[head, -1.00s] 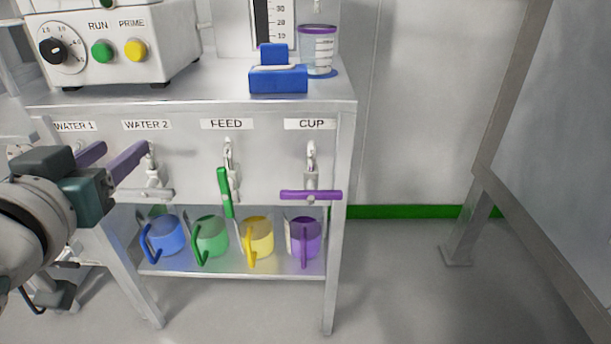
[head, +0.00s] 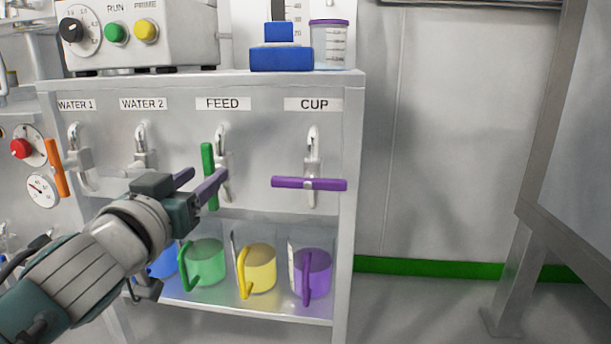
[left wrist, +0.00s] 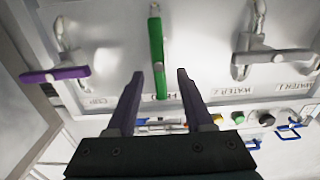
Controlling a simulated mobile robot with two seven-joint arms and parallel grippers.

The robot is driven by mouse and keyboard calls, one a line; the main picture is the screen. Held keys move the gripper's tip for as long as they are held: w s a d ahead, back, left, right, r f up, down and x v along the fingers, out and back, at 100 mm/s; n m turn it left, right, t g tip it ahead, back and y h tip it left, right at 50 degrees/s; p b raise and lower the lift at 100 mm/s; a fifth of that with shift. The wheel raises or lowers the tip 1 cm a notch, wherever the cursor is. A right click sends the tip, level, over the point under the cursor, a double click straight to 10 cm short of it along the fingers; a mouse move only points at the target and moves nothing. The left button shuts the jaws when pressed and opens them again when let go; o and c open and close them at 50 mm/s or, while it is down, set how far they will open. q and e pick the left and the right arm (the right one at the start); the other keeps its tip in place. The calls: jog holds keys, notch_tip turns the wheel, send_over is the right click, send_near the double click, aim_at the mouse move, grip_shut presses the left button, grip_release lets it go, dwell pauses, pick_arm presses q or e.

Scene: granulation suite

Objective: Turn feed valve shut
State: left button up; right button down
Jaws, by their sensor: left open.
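The feed valve has a green handle (head: 208,176) standing upright on the panel under the FEED label (head: 222,104). My left gripper (head: 201,178) is at this handle, its two dark purple fingers open. In the left wrist view the green handle (left wrist: 157,55) runs up and down, and its lower end shows between the spread fingers of my left gripper (left wrist: 160,74). The fingers do not close on it. I cannot tell exactly how deep the handle sits between them. My right gripper is in neither view.
The purple CUP valve handle (head: 309,184) lies level to the right, and the WATER 2 valve (head: 143,155) is to the left. Green (head: 204,264), yellow (head: 258,269) and purple (head: 313,275) jugs stand on the shelf below. An orange handle (head: 57,168) is at far left.

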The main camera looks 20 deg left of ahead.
aim_at(207, 173)
pick_arm(q)
jog(key=shift+b+x, duration=0.4)
jog(key=shift+x, duration=1.3)
grip_shut()
